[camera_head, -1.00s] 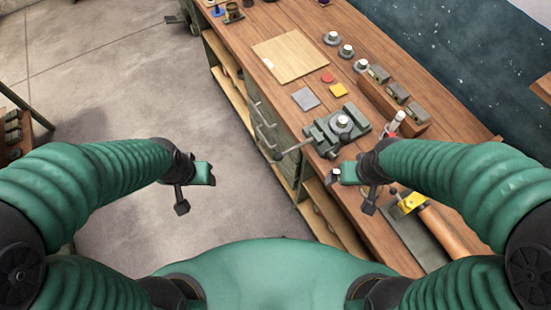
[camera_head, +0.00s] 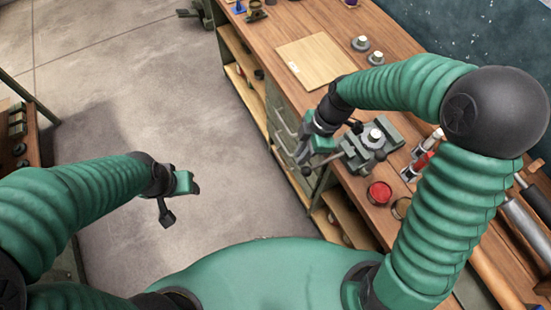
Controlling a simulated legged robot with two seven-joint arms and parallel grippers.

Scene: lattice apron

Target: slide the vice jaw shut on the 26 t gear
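The grey-green vice (camera_head: 388,150) stands on the wooden bench, right of centre in the head view. A round grey part with a white top (camera_head: 375,135), apparently the gear, sits at its jaws; whether the jaws touch it I cannot tell. My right gripper (camera_head: 308,160) is at the vice's left side, over the bench's front edge, by the handle end. Its fingers are dark and partly merge with the vice, so contact and opening are unclear. My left gripper (camera_head: 182,190) hangs over the floor, away from the bench, with nothing visible in it; its opening is unclear.
A wooden board (camera_head: 314,62) lies farther along the bench, with two round grey parts (camera_head: 361,43) beside it. A red round container (camera_head: 379,193) and a red-and-white tool (camera_head: 422,160) are near the vice. My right arm hides part of the bench.

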